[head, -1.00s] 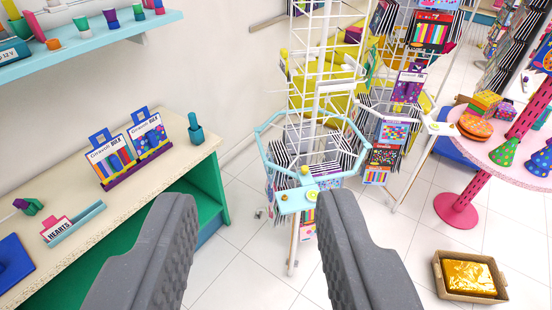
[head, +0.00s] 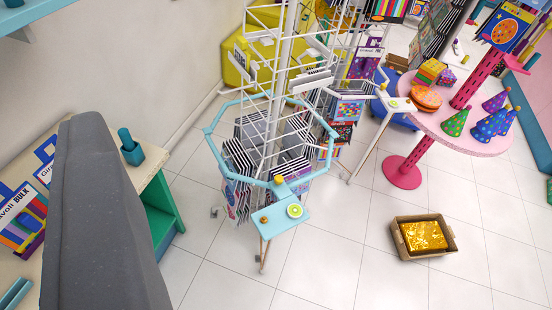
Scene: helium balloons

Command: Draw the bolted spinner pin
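The near wire spinner (head: 290,100) stands on the tiled floor with a pale blue ring (head: 208,140) around it. A pale blue plate (head: 282,226) juts from the ring's front. On the plate are a small orange-yellow knob (head: 264,219) and a round lime-green dial (head: 295,211); a yellow piece (head: 279,180) sits at the ring. I cannot tell which of these is the bolted pin. One grey finger of my gripper (head: 95,150) shows at the left, well left of the plate and apart from it. The other finger is not seen, so its opening cannot be judged.
A second spinner behind has a white plate (head: 398,104). A pink round table (head: 480,135) with party hats is at the right. A cream counter (head: 145,165) is at the left. The front floor is clear.

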